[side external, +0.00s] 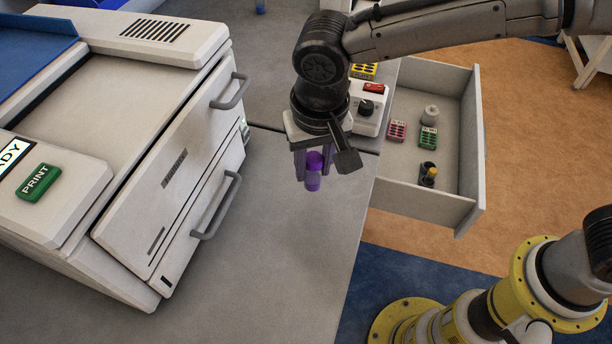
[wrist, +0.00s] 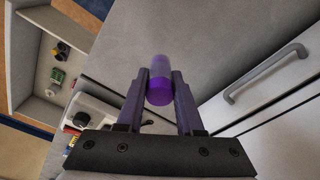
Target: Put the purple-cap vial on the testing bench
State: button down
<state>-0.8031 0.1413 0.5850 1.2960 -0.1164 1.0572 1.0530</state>
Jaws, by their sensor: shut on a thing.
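The purple-cap vial (side external: 313,172) is between the two fingers of my gripper (side external: 313,166), held above the grey bench top (side external: 270,240). In the wrist view the vial (wrist: 159,82) sits between the fingertips of my gripper (wrist: 160,84), with its purple cap towards the camera and its paler, see-through body beyond. The gripper is shut on the vial. In the side external view the fingers hide part of the vial. Clear bench surface lies below it.
A white machine with handles (side external: 215,205) and a green PRINT button (side external: 38,183) stands on the left. A white device (side external: 368,113) stands behind my gripper.

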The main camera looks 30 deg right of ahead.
aim_at(308, 160)
jog(key=shift+w+a+f, duration=0.2)
jog(key=shift+w+f, duration=0.05)
jog(key=shift+f, duration=0.15)
jog(key=shift+w+a+f, duration=0.1)
jog(key=shift+f, duration=0.8)
jog(key=shift+w+a+f, duration=0.1)
jog(key=shift+f, duration=0.8)
jog(key=shift+f, duration=0.15)
jog(key=c, duration=0.5)
grip_release()
jog(key=shift+c, duration=0.2)
jog(key=r, duration=0.4)
jog(key=s+r, duration=0.1)
jog(key=r, duration=0.7)
jog(key=shift+s+a, duration=0.15)
jog(key=shift+s, duration=0.05)
jog(key=shift+r, duration=0.15)
